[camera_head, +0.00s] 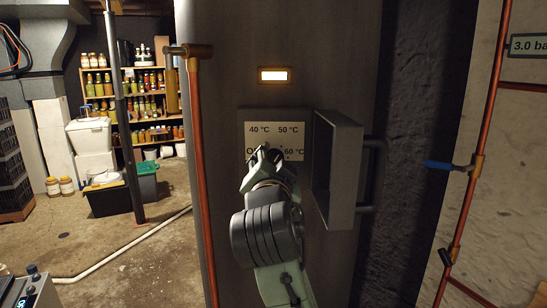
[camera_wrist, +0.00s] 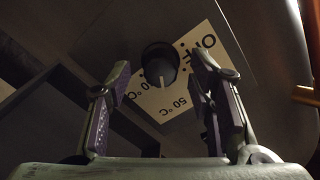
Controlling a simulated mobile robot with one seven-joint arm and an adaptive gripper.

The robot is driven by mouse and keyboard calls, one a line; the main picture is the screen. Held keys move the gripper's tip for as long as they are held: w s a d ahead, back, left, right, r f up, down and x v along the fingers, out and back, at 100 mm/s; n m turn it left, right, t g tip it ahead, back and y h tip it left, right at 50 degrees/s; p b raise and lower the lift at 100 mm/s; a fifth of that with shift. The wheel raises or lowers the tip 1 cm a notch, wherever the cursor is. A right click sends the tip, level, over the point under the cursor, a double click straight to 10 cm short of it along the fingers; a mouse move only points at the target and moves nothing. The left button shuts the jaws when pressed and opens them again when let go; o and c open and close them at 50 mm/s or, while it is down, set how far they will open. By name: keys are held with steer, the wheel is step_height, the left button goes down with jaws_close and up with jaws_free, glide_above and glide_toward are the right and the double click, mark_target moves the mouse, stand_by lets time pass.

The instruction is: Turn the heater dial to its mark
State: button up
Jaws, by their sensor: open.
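The heater dial (camera_wrist: 160,62) is a round black knob with a pale pointer line. In the wrist view the line points down, towards the temperature labels and away from OFF; the exact mark is unclear. The label plate (camera_head: 277,130) reads 40 °C and 50 °C on top, with OFF and 60 °C below. My gripper (camera_wrist: 162,72) is open, its fingers on either side of the dial in the wrist view; I see no clear contact. In the head view my gripper (camera_head: 266,155) is in front of the plate and hides the dial.
An open box-like cover (camera_head: 337,170) stands just right of the plate. A lit indicator (camera_head: 274,75) is above it. A copper pipe (camera_head: 199,180) runs down left of the panel. Another pipe with a blue-handled valve (camera_head: 438,164) is at right. Jar shelves (camera_head: 137,100) stand at the back left.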

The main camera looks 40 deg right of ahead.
steer(key=shift+w+d, duration=0.4)
steer(key=shift+w, duration=0.05)
steer(key=shift+c, duration=0.6)
jaws_close()
